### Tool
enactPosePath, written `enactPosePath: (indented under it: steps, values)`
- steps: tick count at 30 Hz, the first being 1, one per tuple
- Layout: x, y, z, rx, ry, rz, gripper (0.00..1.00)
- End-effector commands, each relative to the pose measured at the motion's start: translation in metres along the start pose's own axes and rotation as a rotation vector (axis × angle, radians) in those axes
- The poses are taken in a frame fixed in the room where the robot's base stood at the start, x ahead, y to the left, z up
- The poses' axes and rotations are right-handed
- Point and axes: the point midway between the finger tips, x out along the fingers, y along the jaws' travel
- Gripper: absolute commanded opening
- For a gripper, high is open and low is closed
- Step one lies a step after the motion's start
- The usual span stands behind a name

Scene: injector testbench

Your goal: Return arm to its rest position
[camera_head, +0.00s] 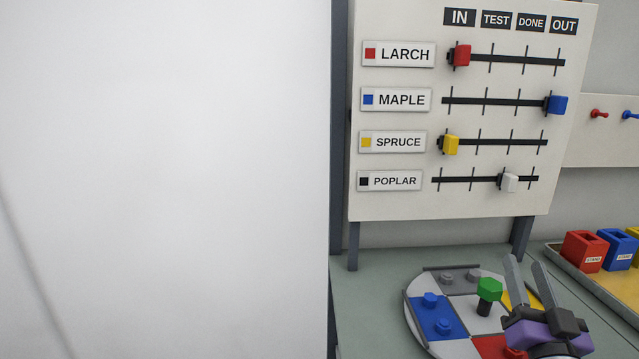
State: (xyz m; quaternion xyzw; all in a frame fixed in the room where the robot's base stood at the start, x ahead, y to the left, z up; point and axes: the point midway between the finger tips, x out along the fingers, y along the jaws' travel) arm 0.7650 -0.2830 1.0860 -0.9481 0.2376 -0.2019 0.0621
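My gripper (526,268) is at the lower right of the head view, above the round turntable (414,312). Its two grey fingers point up and away and stand apart, with nothing seen between them. Its dark and purple body hides part of the turntable. A green hexagonal-headed piece (490,289) on a dark stem stands on the turntable, just left of the fingers and apart from them in the picture.
Red (582,252) and blue (614,250) bins sit in a tray at right. A large pale surface (165,180) fills the left half. The turntable carries blue, grey and red pieces.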

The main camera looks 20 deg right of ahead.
Motion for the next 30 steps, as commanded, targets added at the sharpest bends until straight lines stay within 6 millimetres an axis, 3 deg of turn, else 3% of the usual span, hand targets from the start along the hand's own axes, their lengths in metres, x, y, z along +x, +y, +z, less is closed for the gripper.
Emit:
enactPosePath:
  steps: [3, 12, 21, 30]
  values:
    - [-0.048, -0.02, 0.023, 0.013, -0.036, 0.001, 0.4]
    - [-0.166, -0.059, 0.052, -0.004, -0.144, -0.042, 0.4]
    - [-0.281, -0.084, 0.056, -0.07, -0.305, -0.161, 0.4]
    - [-0.386, -0.087, 0.051, -0.162, -0.534, -0.343, 0.4]
